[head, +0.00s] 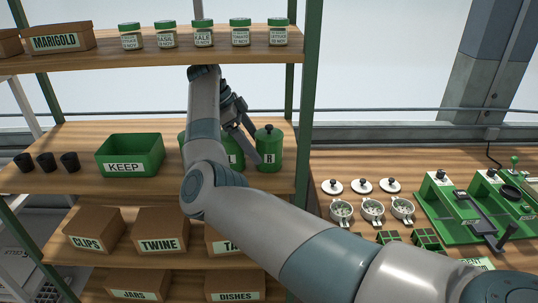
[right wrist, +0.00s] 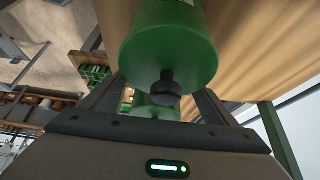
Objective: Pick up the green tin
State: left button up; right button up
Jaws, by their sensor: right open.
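Green tins with dark lid knobs stand on the middle shelf. In the head view one tin (head: 268,150), with a letter label that looks like R, stands at the right. Another tin (head: 233,155), labelled L, is partly hidden by my arm, and a sliver of green shows left of the arm. My right gripper (head: 249,142) is open beside these two tins. In the right wrist view a large green tin (right wrist: 172,40) with a black knob fills the top centre, and more green shows between the spread fingers (right wrist: 163,95). I cannot tell contact. My left gripper is not in view.
Seed jars (head: 204,33) line the shelf above; labelled boxes (head: 160,230) fill those below. A bench (head: 330,225) at right holds lidded pots and a green seeder (head: 465,205).

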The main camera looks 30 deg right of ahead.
aim_at(269, 150)
jog(key=shift+s+d+p, duration=0.3)
jog(key=shift+d, duration=0.2)
jog(key=shift+s+d+p, duration=0.5)
jog(key=shift+s+d, duration=0.1)
jog(key=shift+d, duration=0.3)
jog(key=shift+p+x, duration=0.65)
jog(key=shift+x, duration=0.35)
jog(key=shift+f, duration=0.45)
jog(key=c, duration=1.7)
